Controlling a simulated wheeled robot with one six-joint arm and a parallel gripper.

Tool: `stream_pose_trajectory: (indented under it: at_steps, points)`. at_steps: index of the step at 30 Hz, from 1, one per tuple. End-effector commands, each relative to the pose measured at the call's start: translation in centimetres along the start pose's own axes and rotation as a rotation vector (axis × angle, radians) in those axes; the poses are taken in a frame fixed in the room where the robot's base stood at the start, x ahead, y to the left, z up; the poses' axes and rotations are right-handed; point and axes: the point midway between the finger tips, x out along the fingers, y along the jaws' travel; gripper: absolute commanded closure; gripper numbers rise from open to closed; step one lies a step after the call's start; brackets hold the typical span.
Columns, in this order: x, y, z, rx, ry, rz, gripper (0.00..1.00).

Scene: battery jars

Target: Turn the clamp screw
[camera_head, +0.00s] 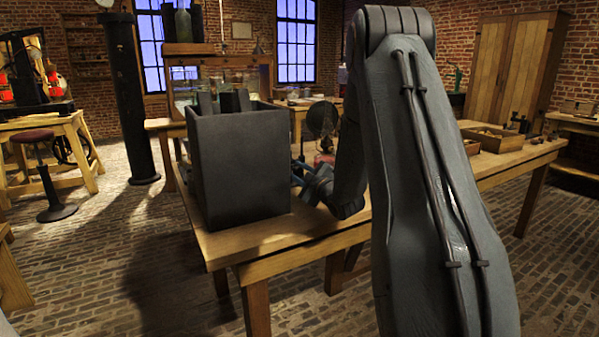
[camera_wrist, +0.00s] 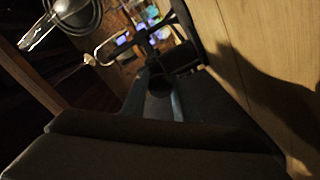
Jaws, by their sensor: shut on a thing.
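A large dark grey battery jar (camera_head: 240,165) stands upright at the left end of the wooden table, with dark plates (camera_head: 225,102) rising above its rim. My gripper (camera_wrist: 160,92) is low beside the jar's right side. In the head view only its bluish part (camera_head: 300,174) shows between the jar and my wrist. In the wrist view a small dark round knob (camera_wrist: 160,82), which looks like the clamp screw, sits between my fingers, and they are shut on it. The wrist view is dark, and the screw's lower part and whatever it is fixed to are hidden.
The wooden table (camera_head: 330,222) runs to the right behind my arm, with a wooden tray (camera_head: 495,139) at its far right. A dark fan-like round thing (camera_head: 321,120) stands behind my wrist. A stool (camera_head: 45,180) and a dark column (camera_head: 133,100) stand at left; brick floor there is open.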

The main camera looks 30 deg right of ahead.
Motion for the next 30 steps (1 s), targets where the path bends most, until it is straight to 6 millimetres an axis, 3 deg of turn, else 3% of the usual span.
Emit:
stream_pose_trajectory:
  at_steps: [11,12,15,25,30]
  points:
    - [-0.1,-0.1,0.2,0.006,-0.004,-0.002,0.96]
    - [-0.1,-0.1,0.2,0.006,-0.004,-0.002,0.72]
    - [-0.1,-0.1,0.2,0.005,-0.004,-0.002,0.55]
    - [-0.2,-0.1,0.0,0.004,-0.001,-0.001,0.55]
    - [-2.1,0.0,0.0,0.005,-0.002,-0.001,0.55]
